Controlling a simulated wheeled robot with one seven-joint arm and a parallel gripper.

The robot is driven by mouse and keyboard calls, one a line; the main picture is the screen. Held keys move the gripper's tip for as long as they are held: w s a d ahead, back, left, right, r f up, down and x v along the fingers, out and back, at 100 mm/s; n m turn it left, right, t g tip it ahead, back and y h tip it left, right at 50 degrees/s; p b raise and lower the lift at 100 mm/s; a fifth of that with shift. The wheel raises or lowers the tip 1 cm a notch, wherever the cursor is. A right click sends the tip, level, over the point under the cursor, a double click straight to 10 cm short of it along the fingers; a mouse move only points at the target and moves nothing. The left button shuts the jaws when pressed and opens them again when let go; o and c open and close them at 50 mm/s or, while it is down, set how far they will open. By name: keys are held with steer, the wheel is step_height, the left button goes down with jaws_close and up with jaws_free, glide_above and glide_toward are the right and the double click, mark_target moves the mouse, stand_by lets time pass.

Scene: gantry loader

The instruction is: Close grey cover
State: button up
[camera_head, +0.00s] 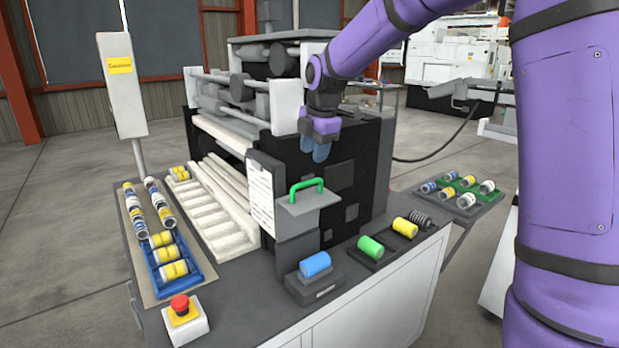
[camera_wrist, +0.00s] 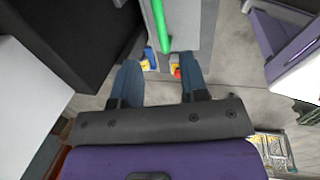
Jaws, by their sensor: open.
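The grey cover (camera_head: 312,203) is a flat grey plate with a green handle (camera_head: 306,186) on top, at the front corner of the black machine. It lies roughly level above a grey box-like block (camera_head: 298,243). In the wrist view the green handle (camera_wrist: 162,22) and part of the grey cover (camera_wrist: 190,22) show beyond the fingertips, at the top edge. My gripper (camera_head: 315,155) is above the handle, apart from it, fingers pointing down. In the wrist view my gripper (camera_wrist: 161,72) is open with nothing between the fingers. How the cover is hinged cannot be told.
A white sheet panel (camera_head: 260,193) stands left of the handle. On the table in front are a blue cylinder (camera_head: 315,264), a green cylinder (camera_head: 370,247) and a yellow cylinder (camera_head: 405,227). A red emergency button (camera_head: 180,305) sits front left. The black machine (camera_head: 350,165) rises behind.

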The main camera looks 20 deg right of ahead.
mark_target(310, 182)
steer(key=x, duration=0.8)
steer(key=shift+f, duration=0.2)
steer(key=shift+c, duration=0.2)
jaws_close()
